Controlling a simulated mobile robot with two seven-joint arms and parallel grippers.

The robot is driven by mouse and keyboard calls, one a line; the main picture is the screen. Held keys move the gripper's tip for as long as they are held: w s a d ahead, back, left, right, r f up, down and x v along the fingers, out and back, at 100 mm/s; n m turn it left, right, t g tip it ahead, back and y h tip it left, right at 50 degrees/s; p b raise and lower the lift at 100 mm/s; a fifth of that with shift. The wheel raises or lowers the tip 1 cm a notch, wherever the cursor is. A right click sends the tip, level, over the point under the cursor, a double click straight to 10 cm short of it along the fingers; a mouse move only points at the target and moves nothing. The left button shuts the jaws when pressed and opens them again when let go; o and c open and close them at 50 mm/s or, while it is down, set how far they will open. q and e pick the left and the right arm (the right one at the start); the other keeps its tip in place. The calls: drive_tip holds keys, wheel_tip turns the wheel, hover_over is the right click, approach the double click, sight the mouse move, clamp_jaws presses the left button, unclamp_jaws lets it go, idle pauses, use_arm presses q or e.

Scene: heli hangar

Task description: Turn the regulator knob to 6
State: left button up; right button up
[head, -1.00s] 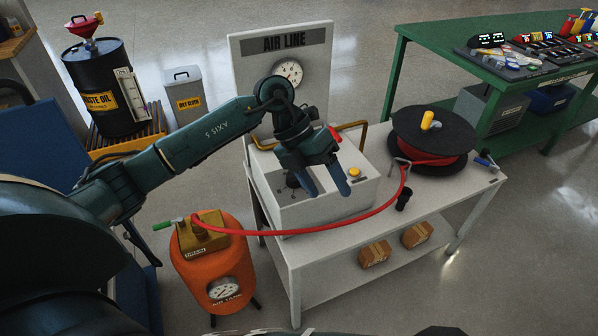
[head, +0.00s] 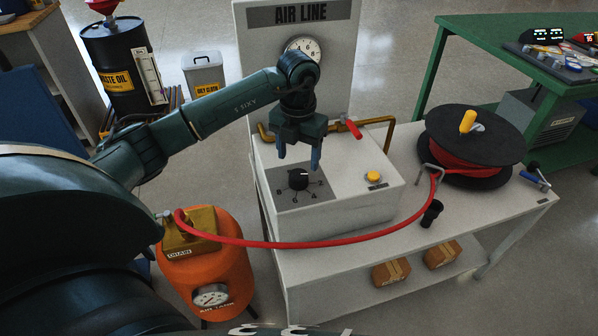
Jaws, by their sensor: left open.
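The regulator knob (head: 298,179) is a black round knob with a light pointer mark, on a grey dial plate (head: 315,190) on top of a white box (head: 345,212). The mark appears to point right; the dial's figures are too small to read surely. My left gripper (head: 299,160) hangs just above and behind the knob, fingers pointing down, open and empty. It appears apart from the knob. A round gauge (head: 303,48) is on the AIR LINE panel (head: 338,75) behind; its reading is unclear. My right gripper is not in view.
A yellow button (head: 373,177) and a red-handled valve (head: 352,128) on a brass pipe are near the knob. A red hose (head: 330,243) runs from the orange air tank (head: 210,280) to a black reel (head: 470,140).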

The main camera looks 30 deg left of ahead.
sight(298, 174)
use_arm(q)
wheel_tip(298, 174, down, 6)
drive_tip(key=shift+r, duration=0.15)
drive_tip(key=shift+c, duration=0.4)
drive_tip(key=c, duration=0.9)
